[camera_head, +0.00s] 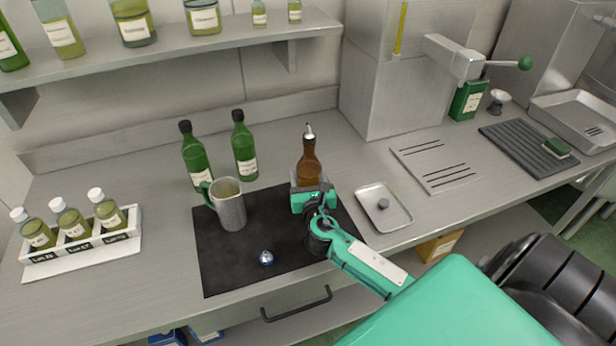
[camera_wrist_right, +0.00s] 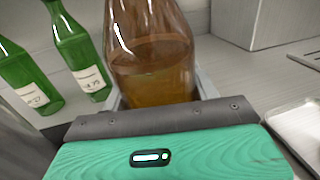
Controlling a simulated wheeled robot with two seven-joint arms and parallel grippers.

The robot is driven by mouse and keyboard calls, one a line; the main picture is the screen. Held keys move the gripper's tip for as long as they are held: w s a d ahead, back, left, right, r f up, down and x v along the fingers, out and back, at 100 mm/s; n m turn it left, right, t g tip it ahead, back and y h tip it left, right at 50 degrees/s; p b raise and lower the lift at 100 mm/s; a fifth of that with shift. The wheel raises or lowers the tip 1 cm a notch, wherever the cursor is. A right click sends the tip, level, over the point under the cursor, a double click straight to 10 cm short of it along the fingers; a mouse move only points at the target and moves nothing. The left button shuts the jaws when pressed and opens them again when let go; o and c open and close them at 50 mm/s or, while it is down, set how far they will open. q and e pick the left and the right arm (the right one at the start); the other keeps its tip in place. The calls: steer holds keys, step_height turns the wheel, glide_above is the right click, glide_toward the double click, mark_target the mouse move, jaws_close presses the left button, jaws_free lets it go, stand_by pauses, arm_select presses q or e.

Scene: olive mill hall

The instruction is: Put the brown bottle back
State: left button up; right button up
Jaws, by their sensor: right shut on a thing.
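The brown bottle (camera_head: 309,160) with a metal pourer stands upright at the back right edge of the black mat (camera_head: 215,262). My right gripper (camera_head: 313,190) is shut on its lower part; the bottle (camera_wrist_right: 152,60) also fills the middle of the right wrist view, between the jaws. The bottle's base is hidden behind the gripper, so I cannot tell whether it touches the surface. My left gripper is not in view.
Two green bottles (camera_head: 246,150) and a metal jug (camera_head: 229,205) stand to the left. A small shiny ball (camera_head: 266,258) lies on the mat. A metal tray (camera_head: 384,209) is close on the right. A rack (camera_head: 82,247) of sample bottles stands far left.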

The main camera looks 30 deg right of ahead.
steer(key=o, duration=1.1)
steer(key=shift+f, duration=0.15)
steer(key=o, duration=0.5)
steer(key=b+v, duration=0.2)
steer(key=v, duration=0.9)
steer(key=shift+s+a+r, duration=0.25)
steer(key=shift+s+r, duration=0.05)
steer(key=shift+s, duration=0.2)
steer(key=shift+f, duration=0.1)
